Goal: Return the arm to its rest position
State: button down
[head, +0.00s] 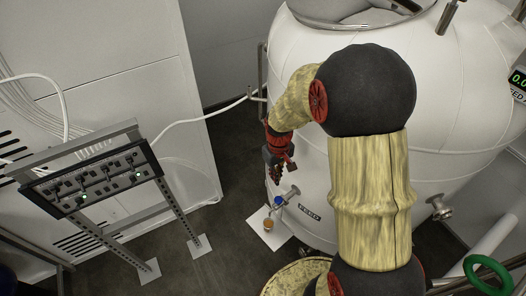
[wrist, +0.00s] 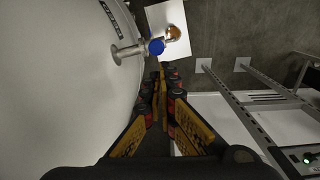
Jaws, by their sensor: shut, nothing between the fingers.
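My arm reaches out in front of the white tank in the head view, bent at a large dark joint. My gripper (head: 275,178) hangs at its end, left of the tank and above the floor. In the wrist view my gripper (wrist: 165,72) points toward the floor, its fingers together with nothing between them. Its tips appear just below a blue-capped tap on the tank, and I cannot tell whether they touch it.
The white tank (head: 300,160) stands close to my arm. Its blue-capped tap (head: 279,201) is above a white sheet (head: 262,232) with an orange-brown item (head: 267,224). A control panel on a metal stand (head: 95,178) is at left. A green ring handle (head: 489,273) is at lower right.

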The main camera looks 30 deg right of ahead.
jog(key=s+a+r+t+b, duration=0.2)
jog(key=s+a+r+b, duration=0.2)
jog(key=s+a+b, duration=0.2)
jog(key=s+a+r+t+b, duration=0.3)
jog(key=s+a+r+b, duration=0.2)
jog(key=s+b, duration=0.4)
jog(key=b, duration=0.3)
jog(key=shift+s+a+t, duration=0.3)
jog(key=shift+s+a, duration=0.05)
jog(key=shift+s, duration=0.05)
